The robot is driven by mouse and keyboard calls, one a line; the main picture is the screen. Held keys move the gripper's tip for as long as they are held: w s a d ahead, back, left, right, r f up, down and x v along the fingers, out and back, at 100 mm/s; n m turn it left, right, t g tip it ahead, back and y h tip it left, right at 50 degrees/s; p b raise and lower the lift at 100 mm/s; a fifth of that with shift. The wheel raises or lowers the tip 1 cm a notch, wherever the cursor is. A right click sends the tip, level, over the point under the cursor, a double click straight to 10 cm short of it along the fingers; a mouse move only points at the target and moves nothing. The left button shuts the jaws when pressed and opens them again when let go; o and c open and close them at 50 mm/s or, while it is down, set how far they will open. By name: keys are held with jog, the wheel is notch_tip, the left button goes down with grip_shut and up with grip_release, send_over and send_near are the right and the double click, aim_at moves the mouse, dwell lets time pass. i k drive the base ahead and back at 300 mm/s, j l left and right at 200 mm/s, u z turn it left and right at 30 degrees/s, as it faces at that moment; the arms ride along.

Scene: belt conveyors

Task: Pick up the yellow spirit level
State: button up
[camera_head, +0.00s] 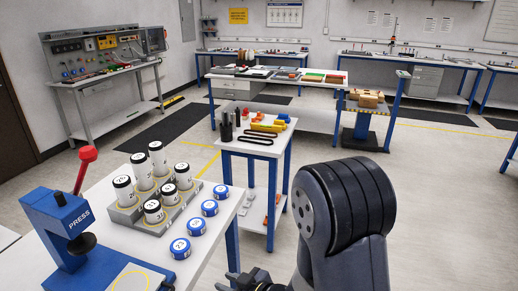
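A yellow bar-shaped thing (266,128), which looks like the spirit level, lies on a small white-topped table (232,147) with blue legs near the middle of the view. It is small here, so its details do not show. My gripper (238,284) is at the bottom edge, largely cut off by the frame and beside my dark arm. It is well nearer to me than the yellow bar and apart from it. Its fingers cannot be made out well enough to tell open from shut.
At near left, a bench holds a blue press (62,226), a grey rack of labelled bottles (125,214) and blue caps (196,226). Open floor (440,200) lies right.

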aim_at(257, 127)
jog(key=i+l+z, duration=0.4)
jog(key=i, duration=0.3)
jog(key=i+z, duration=0.45)
jog(key=i, duration=0.3)
jog(key=i+u, duration=0.15)
jog(key=i, duration=0.65)
jog(key=i+l+u, duration=0.15)
jog(key=i, duration=0.65)
jog(key=i+u, duration=0.4)
jog(key=i+l+u, duration=0.15)
jog(key=i+u, duration=0.15)
jog(key=u, duration=0.15)
jog(key=i+l+u, duration=0.25)
jog(key=u, duration=0.15)
jog(key=i, duration=0.05)
